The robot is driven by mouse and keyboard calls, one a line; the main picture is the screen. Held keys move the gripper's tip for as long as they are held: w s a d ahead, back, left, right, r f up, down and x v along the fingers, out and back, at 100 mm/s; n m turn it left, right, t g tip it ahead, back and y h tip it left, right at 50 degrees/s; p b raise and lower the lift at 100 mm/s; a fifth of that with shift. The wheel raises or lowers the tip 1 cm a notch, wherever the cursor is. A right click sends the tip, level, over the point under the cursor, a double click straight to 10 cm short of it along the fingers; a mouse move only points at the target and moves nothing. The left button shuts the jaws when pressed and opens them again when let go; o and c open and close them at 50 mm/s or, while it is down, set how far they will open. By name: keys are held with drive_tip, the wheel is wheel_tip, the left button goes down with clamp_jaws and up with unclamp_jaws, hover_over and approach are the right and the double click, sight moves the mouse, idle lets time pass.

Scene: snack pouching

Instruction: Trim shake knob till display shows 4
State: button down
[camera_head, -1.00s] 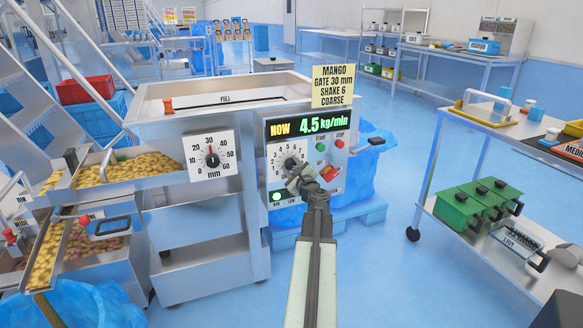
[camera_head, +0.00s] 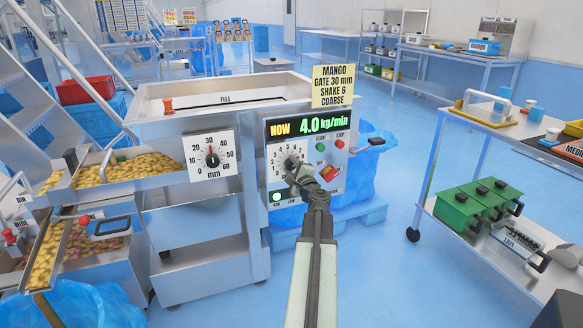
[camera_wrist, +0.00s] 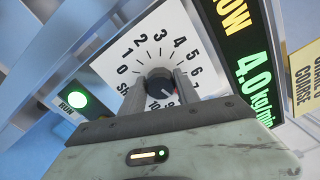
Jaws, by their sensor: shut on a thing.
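The shake knob is a black round knob (camera_wrist: 159,79) on a white dial (camera_wrist: 133,52) numbered from 0 upward. My gripper (camera_wrist: 159,88) is shut on the knob, one finger on each side of it. In the head view my gripper (camera_head: 292,170) reaches the dial (camera_head: 279,152) and hides its lower right part. The knob's exact setting is hard to read.
A green RUN lamp (camera_head: 277,197) is lit below the dial. Green START (camera_head: 320,146) and red STOP (camera_head: 340,143) buttons sit to the right. A yellow card (camera_head: 333,86) reads "MANGO, GATE 30 mm, SHAKE 6, COARSE". A separate mm dial (camera_head: 212,158) is at left.

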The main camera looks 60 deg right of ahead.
drive_tip(key=c, duration=0.9)
unclamp_jaws()
drive_tip(key=v, duration=0.8)
drive_tip(key=shift+w, duration=0.1)
